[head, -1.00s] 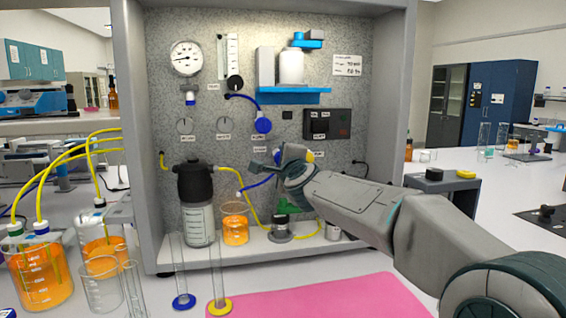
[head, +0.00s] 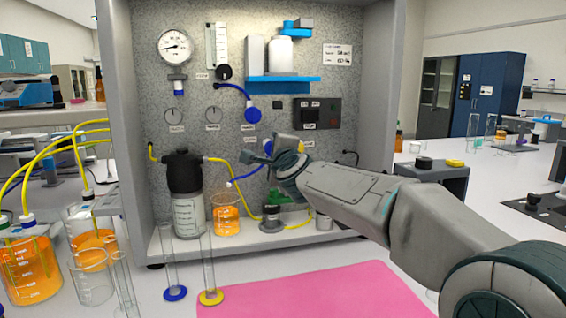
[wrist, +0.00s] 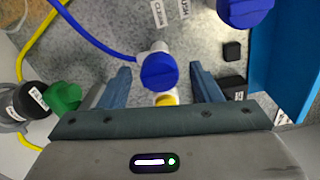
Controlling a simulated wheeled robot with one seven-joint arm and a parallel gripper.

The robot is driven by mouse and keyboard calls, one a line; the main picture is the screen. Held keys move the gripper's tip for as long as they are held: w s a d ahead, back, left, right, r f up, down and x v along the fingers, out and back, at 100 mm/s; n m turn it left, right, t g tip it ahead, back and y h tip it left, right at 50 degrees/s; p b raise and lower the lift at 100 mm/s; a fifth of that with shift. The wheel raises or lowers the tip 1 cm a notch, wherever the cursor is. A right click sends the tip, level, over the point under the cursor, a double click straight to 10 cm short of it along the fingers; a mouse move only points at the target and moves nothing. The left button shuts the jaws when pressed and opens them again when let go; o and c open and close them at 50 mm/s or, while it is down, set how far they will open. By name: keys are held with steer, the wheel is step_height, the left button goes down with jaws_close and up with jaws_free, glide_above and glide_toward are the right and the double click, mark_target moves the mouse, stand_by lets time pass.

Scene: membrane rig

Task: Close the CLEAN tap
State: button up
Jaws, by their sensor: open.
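A blue tap knob (wrist: 158,72) with a blue hose shows in the wrist view, near a label reading CLEAN (wrist: 157,14). A small yellow part (wrist: 165,99) sits just below it. My gripper (wrist: 160,82) is open, with one finger on each side of this knob and visible gaps to both. Whether the fingers reach around it in depth I cannot tell. In the head view my gripper (head: 256,162) is in front of the panel's lower middle and hides most of this tap (head: 268,148). The knob's setting is unclear.
Another blue knob (head: 252,115) with a hose is above my gripper, under a blue shelf (head: 283,84). A black switch box (head: 317,113) is right of it.

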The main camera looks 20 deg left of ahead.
steer(key=b+v, duration=0.5)
steer(key=v, duration=0.7)
steer(key=shift+s, duration=0.25)
steer(key=shift+d, duration=0.1)
steer(key=s+d+f+n+g+h+p, duration=0.3)
steer(key=s+d+f+n+p, duration=0.15)
steer(key=d+p, duration=0.35)
steer(key=s+d+f+n+g+h+p, duration=0.35)
steer(key=d+n+p, duration=0.2)
steer(key=d, duration=0.55)
steer(key=s+d+f+n+g+h+p, duration=0.1)
steer(key=s+d+f+g+p, duration=0.2)
steer(key=s+d, duration=0.3)
steer(key=s+d+f+n+g+h+p, duration=0.2)
steer(key=s+d+f+g+p, duration=0.1)
steer(key=s+d+p, duration=0.2)
steer(key=s+d, duration=0.2)
steer(key=s, duration=0.2)
steer(key=shift+s, duration=0.35)
